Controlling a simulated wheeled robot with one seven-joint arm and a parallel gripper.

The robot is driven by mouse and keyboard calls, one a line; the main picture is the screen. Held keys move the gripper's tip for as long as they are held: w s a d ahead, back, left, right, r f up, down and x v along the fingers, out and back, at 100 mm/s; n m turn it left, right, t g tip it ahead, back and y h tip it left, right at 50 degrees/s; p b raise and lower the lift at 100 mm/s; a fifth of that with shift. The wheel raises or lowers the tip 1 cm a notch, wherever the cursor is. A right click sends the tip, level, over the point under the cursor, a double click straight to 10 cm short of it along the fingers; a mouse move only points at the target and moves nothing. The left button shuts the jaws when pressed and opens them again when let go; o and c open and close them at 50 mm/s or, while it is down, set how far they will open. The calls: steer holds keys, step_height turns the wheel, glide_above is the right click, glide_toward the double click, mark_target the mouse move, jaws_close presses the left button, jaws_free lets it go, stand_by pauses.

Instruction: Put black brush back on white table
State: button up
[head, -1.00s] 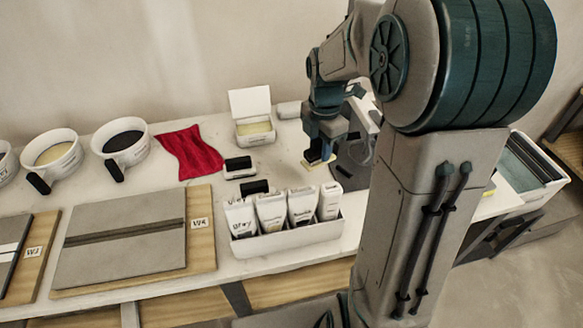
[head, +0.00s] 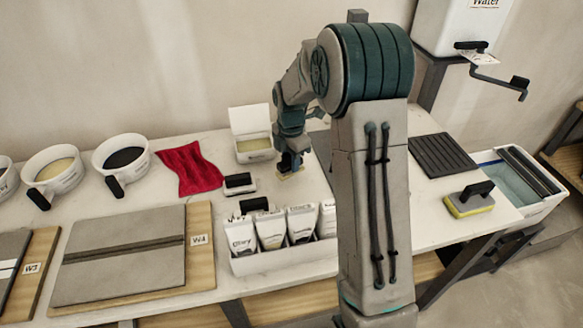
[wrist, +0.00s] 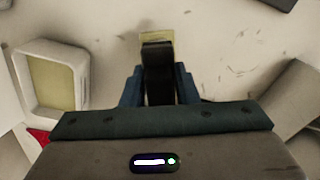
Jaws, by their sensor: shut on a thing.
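My gripper (head: 290,165) is shut on the black brush, above the white table (head: 430,212) near the open white box. In the wrist view, the blue fingers (wrist: 158,88) sit on both sides of the brush's black handle (wrist: 157,68). The brush's pale yellow base (wrist: 157,35) shows beyond the handle. In the head view, a thin strip of this yellow base (head: 290,176) shows under the fingers. I cannot tell whether the brush touches the table.
The open white box (head: 253,145) stands just left of my gripper, with a black-topped block (head: 239,184) and red cloth (head: 190,169) further left. A tray of tubes (head: 285,255) is in front. A grooved black mat (head: 442,155) and yellow-based float (head: 469,200) lie right.

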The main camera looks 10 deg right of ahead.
steer(key=shift+f, duration=1.7)
steer(key=shift+f, duration=0.2)
steer(key=o, duration=1.1)
steer(key=shift+c, duration=0.2)
steer(key=shift+r, duration=0.15)
step_height(320, 180, up, 12)
steer(key=shift+r, duration=0.1)
